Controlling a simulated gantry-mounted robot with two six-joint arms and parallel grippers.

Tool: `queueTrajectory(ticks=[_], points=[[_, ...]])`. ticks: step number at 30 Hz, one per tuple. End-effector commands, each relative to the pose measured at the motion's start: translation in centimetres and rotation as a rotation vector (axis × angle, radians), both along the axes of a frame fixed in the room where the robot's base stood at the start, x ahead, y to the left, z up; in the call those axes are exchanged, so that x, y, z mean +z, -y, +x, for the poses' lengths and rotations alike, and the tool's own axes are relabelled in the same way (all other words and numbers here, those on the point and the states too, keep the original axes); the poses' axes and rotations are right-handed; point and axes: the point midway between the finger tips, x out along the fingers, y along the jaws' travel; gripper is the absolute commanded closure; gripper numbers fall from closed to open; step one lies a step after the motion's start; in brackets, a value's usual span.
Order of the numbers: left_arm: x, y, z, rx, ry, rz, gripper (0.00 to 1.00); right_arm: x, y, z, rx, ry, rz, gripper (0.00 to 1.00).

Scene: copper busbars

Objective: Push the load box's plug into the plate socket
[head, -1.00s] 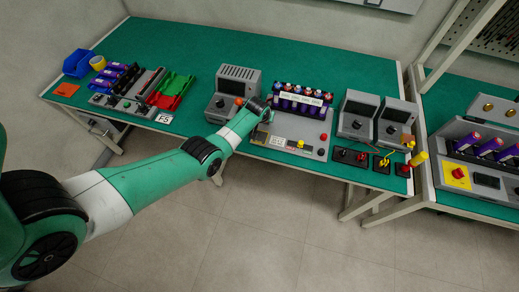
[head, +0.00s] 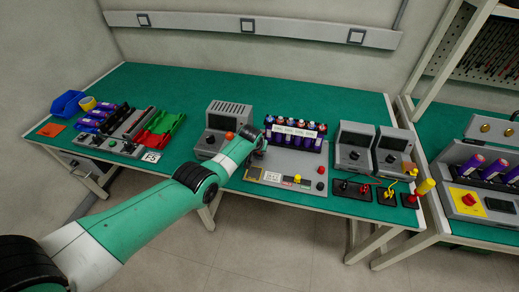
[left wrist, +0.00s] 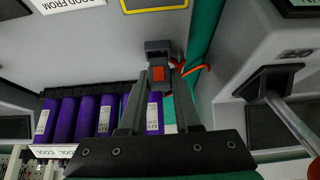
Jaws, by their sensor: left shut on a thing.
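The load box (head: 217,141), grey with a vented top and an orange knob, stands left of the grey plate (head: 303,163), which carries a row of purple cells. My left gripper (head: 259,146) is at the plate's left edge, beside the cells. In the left wrist view its fingers (left wrist: 160,78) are shut on the plug (left wrist: 158,74), a small dark block with an orange face. An orange cable (left wrist: 195,69) shows beside it. A dark block, perhaps the socket (left wrist: 158,47), lies right against the plug; I cannot tell how far in it is. My right gripper is not in view.
Two grey meter boxes (head: 353,146) stand right of the plate, with black switch bases (head: 387,195) in front. Red and green trays (head: 160,128) lie at the left. The green bench top (head: 175,90) is clear at the back.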

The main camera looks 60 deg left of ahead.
Motion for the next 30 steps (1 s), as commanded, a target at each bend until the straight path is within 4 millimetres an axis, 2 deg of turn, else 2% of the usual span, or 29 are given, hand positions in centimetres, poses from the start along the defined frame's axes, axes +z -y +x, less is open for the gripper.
queueTrajectory(ticks=[25,30], points=[[-0.1,0.0,0.0,0.0,0.0,0.0,1.0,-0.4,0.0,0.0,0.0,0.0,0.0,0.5],[-0.9,0.0,0.0,0.0,0.0,0.0,1.0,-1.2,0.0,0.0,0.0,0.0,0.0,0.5]])
